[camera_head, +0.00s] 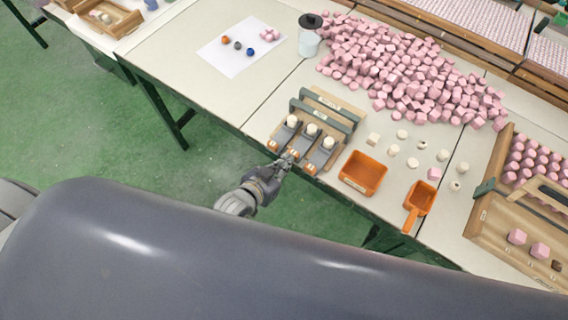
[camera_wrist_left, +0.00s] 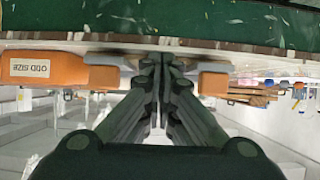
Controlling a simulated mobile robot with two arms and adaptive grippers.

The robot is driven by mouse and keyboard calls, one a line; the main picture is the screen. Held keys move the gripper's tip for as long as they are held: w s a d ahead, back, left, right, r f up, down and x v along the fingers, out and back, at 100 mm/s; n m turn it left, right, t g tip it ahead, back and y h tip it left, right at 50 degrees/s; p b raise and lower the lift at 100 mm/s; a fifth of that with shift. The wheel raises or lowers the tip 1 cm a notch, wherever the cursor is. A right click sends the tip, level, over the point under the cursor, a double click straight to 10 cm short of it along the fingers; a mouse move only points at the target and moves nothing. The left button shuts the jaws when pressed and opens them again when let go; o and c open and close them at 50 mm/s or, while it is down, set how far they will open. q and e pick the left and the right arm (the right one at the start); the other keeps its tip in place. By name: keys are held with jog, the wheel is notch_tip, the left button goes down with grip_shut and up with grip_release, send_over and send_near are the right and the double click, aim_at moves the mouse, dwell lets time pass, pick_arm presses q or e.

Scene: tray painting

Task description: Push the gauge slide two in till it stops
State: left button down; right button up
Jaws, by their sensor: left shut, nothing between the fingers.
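The wooden gauge (camera_head: 328,110) stands near the table's front edge in the head view, with dark green bars across its back. Three grey slides sit side by side in it, each with a pale round piece on top. The middle slide (camera_head: 307,139) is taken as slide two. My left gripper (camera_head: 291,156) is shut and empty, its tips at the front end of the middle slide. Whether they touch it I cannot tell. The shut fingers (camera_wrist_left: 160,66) also show in the left wrist view, where the slide is mostly hidden behind them. My right gripper is not in view.
An orange tray (camera_head: 347,182) and an orange scoop (camera_head: 413,213) are right of the gauge. Pale pieces lie loose behind them. A large pink heap (camera_head: 400,70), a lidded jar (camera_head: 309,44) and a white sheet (camera_head: 232,63) are farther back. A wooden rack (camera_head: 487,217) stands at right.

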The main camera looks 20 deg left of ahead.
aim_at(295, 152)
pick_arm(q)
jog(key=shift+w+d, duration=0.3)
jog(key=shift+w, duration=0.5)
jog(key=shift+w+d, duration=0.3)
jog(key=shift+w, duration=0.55)
jog(key=shift+w+d, duration=0.3)
jog(key=shift+w, duration=0.5)
jog(key=shift+s, duration=0.1)
jog(key=shift+s+a+p, duration=0.3)
jog(key=shift+s, duration=0.45)
jog(key=shift+s+a+p, duration=0.3)
jog(key=shift+s+p, duration=0.05)
jog(key=shift+s, duration=0.4)
jog(key=shift+s+a+p, duration=0.3)
jog(key=shift+s, duration=0.45)
